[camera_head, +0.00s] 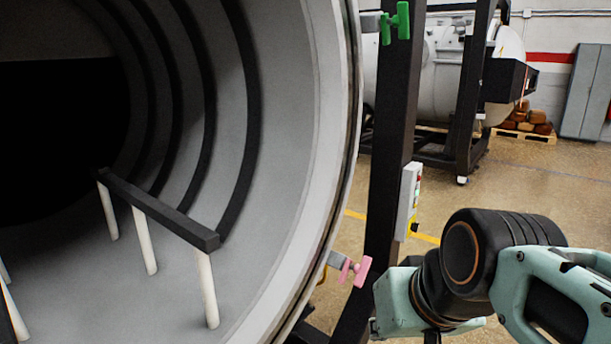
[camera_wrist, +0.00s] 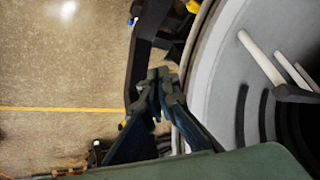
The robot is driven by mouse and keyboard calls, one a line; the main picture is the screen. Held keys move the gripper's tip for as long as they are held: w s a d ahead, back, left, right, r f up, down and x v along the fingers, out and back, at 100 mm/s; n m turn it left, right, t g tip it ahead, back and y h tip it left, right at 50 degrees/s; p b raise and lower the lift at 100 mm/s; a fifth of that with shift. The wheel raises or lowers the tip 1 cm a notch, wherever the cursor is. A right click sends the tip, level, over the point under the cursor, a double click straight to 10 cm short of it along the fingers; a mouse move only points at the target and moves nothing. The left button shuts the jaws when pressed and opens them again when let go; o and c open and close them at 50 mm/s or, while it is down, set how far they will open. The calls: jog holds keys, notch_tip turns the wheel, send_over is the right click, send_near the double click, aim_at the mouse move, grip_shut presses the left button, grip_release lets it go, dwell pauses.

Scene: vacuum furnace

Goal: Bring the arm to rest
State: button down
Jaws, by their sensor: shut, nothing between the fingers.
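My gripper (camera_wrist: 157,92) shows in the wrist view, with its fingers together and nothing between them. It is in front of a dark frame post, beside the round rim of the vacuum furnace. In the head view my arm comes in from the lower right, and the gripper's fingers are not visible there. The open furnace chamber (camera_head: 285,120) fills the left of the head view. Its pale rim (camera_wrist: 205,45) shows at the right of the wrist view, apart from or touching the gripper, I cannot tell which.
A dark upright post (camera_head: 391,150) stands right of the furnace rim, with a green clamp (camera_head: 402,20) above and a pink clamp (camera_head: 354,270) low, near my arm. A control box (camera_head: 408,198) is on the post. Inside, a dark rail (camera_head: 160,210) rests on white posts. Open floor (camera_head: 540,190) lies to the right.

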jog(key=s+d+f+h, duration=0.1)
jog(key=s+d+f, duration=0.1)
jog(key=s+f, duration=0.15)
notch_tip(320, 180, up, 28)
jog(key=p, duration=2.7)
jog(key=shift+s+f+g, duration=0.15)
jog(key=shift+s+g, duration=0.15)
